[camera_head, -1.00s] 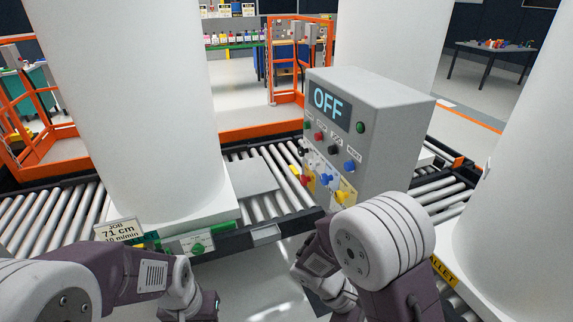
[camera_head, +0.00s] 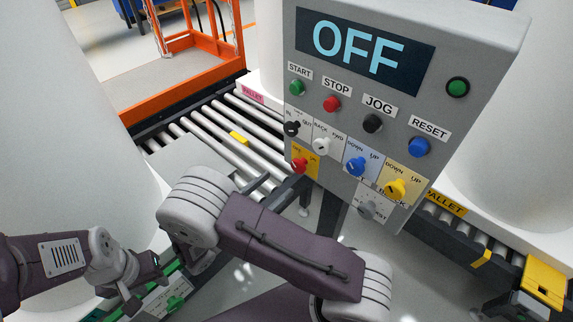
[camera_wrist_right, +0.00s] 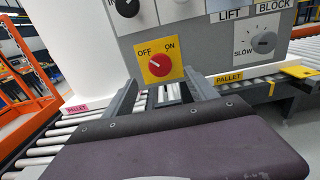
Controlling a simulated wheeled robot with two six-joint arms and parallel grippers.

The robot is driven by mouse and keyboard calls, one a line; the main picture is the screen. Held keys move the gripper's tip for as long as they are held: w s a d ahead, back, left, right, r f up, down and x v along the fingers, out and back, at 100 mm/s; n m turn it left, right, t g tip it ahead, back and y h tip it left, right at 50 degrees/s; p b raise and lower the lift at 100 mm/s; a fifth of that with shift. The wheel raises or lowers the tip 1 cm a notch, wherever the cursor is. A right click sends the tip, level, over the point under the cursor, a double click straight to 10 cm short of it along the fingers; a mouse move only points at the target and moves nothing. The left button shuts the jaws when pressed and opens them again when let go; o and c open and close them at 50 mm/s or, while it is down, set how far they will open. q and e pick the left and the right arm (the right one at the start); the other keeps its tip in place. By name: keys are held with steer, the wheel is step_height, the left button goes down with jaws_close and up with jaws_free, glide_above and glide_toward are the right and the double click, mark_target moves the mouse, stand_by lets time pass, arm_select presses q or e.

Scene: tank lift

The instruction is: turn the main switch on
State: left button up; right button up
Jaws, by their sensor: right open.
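The main switch is a red knob on a yellow plate low on the left of the grey control box; I see it in the head view (camera_head: 299,165) and the right wrist view (camera_wrist_right: 159,65). Its plate reads OFF and ON. The box display (camera_head: 360,47) reads OFF. My right gripper (camera_wrist_right: 163,80) is open, its two fingers on either side of the knob in the wrist picture, with nothing held; contact cannot be told. In the head view my right arm's wrist largely hides it. My left gripper (camera_head: 140,285) is low at the left, away from the box; its jaws are unclear.
Other knobs sit close by: black (camera_head: 292,128), white (camera_head: 321,147), blue (camera_head: 355,167) and yellow (camera_head: 395,189). START, STOP, JOG and RESET buttons are above. A roller conveyor (camera_head: 260,125) runs behind the box. White columns stand left and right.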

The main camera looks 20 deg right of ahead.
mark_target(297, 168)
steer(key=x, duration=0.8)
steer(key=shift+w+d+b, duration=0.1)
steer(key=shift+d+b, duration=0.2)
steer(key=shift+b, duration=0.05)
steer(key=c, duration=1.4)
